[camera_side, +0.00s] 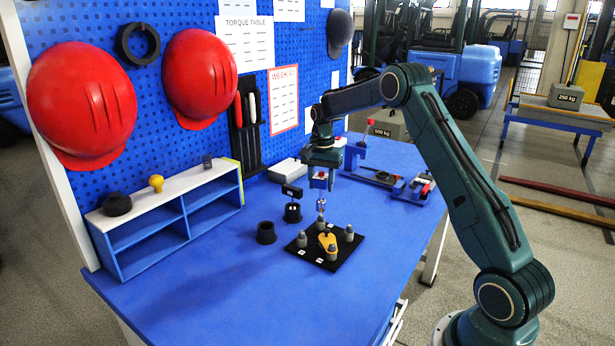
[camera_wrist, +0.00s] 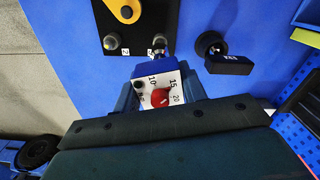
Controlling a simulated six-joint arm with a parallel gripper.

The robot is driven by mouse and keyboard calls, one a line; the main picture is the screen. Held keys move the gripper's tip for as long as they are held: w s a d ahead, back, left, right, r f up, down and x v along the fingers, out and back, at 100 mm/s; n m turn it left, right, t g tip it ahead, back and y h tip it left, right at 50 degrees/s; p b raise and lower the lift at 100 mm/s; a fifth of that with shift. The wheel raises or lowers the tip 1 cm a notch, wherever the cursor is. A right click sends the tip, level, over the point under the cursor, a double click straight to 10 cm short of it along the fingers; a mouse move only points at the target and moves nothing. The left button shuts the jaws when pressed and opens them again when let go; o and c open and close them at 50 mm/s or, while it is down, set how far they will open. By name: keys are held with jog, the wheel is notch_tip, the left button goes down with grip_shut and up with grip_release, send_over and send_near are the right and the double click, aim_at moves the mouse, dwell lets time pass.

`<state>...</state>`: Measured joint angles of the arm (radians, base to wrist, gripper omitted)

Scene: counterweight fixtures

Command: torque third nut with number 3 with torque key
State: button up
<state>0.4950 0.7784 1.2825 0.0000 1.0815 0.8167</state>
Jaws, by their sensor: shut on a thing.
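My gripper (camera_side: 321,178) is shut on the torque key (camera_side: 321,195), which hangs down over the black plate (camera_side: 296,250). In the wrist view my gripper (camera_wrist: 165,90) grips the key (camera_wrist: 142,70), whose white dial face reads 10, 15 and 20 around a red knob (camera_wrist: 160,97). The key's tip is at the plate's far nut (camera_side: 321,222); I cannot tell whether it is seated. Other grey nuts stand at the left (camera_side: 302,239), right (camera_side: 349,234) and front (camera_side: 332,253). A yellow piece (camera_side: 327,241) lies between them. A number label beside the key is partly hidden.
A blue-and-white shelf (camera_side: 165,225) stands along the pegboard. The front of the blue table (camera_side: 240,305) is clear.

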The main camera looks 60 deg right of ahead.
aim_at(322, 172)
jog(key=shift+r, duration=0.35)
jog(key=shift+r, duration=1.45)
